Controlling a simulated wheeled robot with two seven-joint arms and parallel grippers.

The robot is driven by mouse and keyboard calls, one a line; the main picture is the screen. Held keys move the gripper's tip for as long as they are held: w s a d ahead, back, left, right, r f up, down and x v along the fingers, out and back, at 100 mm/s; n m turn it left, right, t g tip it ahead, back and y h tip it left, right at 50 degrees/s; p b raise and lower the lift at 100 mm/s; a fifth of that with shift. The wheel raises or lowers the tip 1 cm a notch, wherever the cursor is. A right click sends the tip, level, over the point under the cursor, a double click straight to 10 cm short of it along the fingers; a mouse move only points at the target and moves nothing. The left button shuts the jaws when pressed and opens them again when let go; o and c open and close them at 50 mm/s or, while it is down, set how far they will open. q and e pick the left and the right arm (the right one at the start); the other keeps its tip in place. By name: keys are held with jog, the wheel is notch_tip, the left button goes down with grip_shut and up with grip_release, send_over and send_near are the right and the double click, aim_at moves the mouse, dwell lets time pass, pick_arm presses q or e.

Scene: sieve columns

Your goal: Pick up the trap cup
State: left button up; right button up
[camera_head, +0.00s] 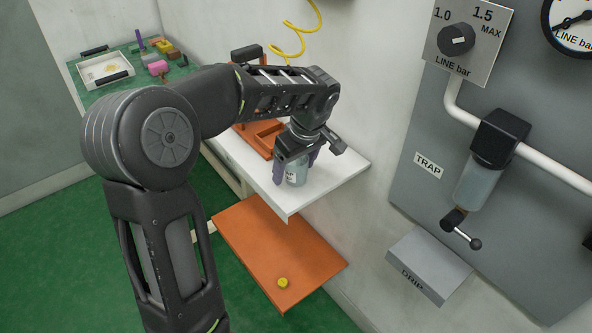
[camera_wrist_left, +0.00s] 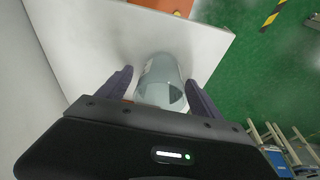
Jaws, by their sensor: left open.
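The trap cup (camera_head: 297,170) is a translucent grey-blue cup with a small label, standing on the white shelf (camera_head: 341,169) near its front edge. My left gripper (camera_head: 297,172) reaches down over it from above. Its two purple fingers are open, one on each side of the cup. In the left wrist view the cup (camera_wrist_left: 161,84) lies between the fingers of the gripper (camera_wrist_left: 160,82), with a visible gap at least on the left side. Part of the cup is hidden behind the fingers in the head view. My right gripper is in neither view.
An orange rack (camera_head: 262,139) stands behind the cup on the shelf. An orange board (camera_head: 270,245) with a yellow knob (camera_head: 283,283) lies below. At right, a wall panel carries a TRAP unit (camera_head: 478,185) with a lever and a grey DRIP ledge (camera_head: 428,262).

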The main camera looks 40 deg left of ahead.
pick_arm(q)
jog(key=c, duration=1.3)
jog(key=shift+c, duration=0.2)
notch_tip(320, 180, up, 10)
dwell(0.8)
